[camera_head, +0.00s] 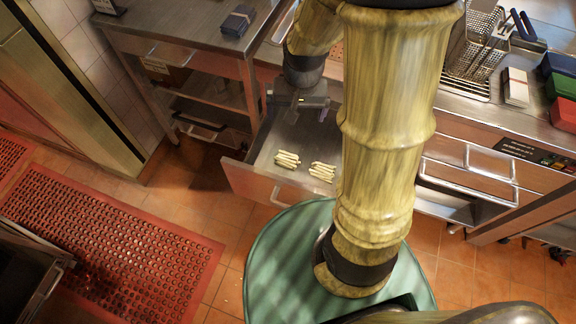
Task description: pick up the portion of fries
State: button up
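Two small portions of pale yellow fries lie in an open metal drawer (259,176). One portion (287,160) is on the left and the other portion (322,171) is on the right, close to my arm in the picture. My gripper (307,116) is over the back part of the drawer, behind and apart from both portions. It points down, and its small fingers look spread apart with nothing visible between them. My large arm link hides the right part of the drawer.
A steel counter (180,22) with a dark box (238,21) stands at the back left. Wire fry baskets (474,50) and stacked containers (562,88) are on the right counter. A red perforated mat (120,240) covers the floor at left.

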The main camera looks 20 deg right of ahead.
jog(key=w+f+m+b, duration=0.2)
jog(key=w+f+b, duration=0.2)
jog(key=f, duration=0.5)
jog(key=w+f+m+g+b, duration=0.1)
jog(key=w+f+b, duration=0.3)
jog(key=f, duration=0.5)
jog(key=shift+f+m+g+b, duration=0.15)
jog(key=shift+m+g+b, duration=0.15)
jog(key=shift+m+b, duration=0.5)
jog(key=b, duration=0.2)
send_near(287, 156)
jog(key=f, duration=0.5)
jog(key=shift+s+a+f, duration=0.15)
jog(key=shift+s+f, duration=0.05)
jog(key=shift+s, duration=0.1)
jog(key=f, duration=0.1)
jog(key=f+b, duration=0.1)
jog(key=f, duration=0.3)
jog(key=shift+w+f+b, duration=0.15)
jog(key=shift+w+b, duration=0.1)
jog(key=shift+b, duration=0.05)
jog(key=shift+c, duration=0.2)
